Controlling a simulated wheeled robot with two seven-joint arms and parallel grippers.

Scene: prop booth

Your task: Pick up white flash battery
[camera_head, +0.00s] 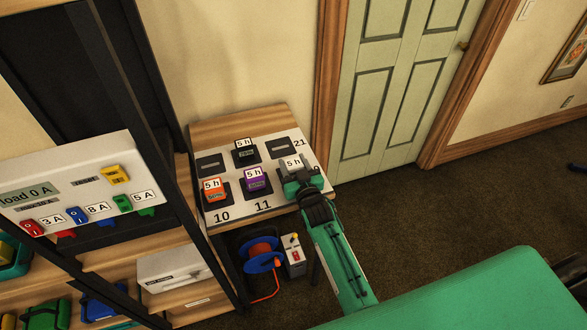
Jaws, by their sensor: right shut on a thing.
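My right gripper (297,177) reaches in from the lower right over the right side of a white charging board (236,207). It is shut on a small block with a white "5 h" tag (292,162), taken as the white flash battery. The fingers hide most of its body, so I cannot tell if it touches the board. An orange battery (213,191) and a purple battery (257,181) stand in the front slots, and a dark battery (244,153) in a back slot, each with a "5 h" tag. My left gripper is not in view.
Two back slots, left (210,163) and right (279,146), look empty. A white load box (75,180) with coloured plugs stands on the shelf at left. A cable reel (262,255) sits below the board. A green door (395,80) is behind.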

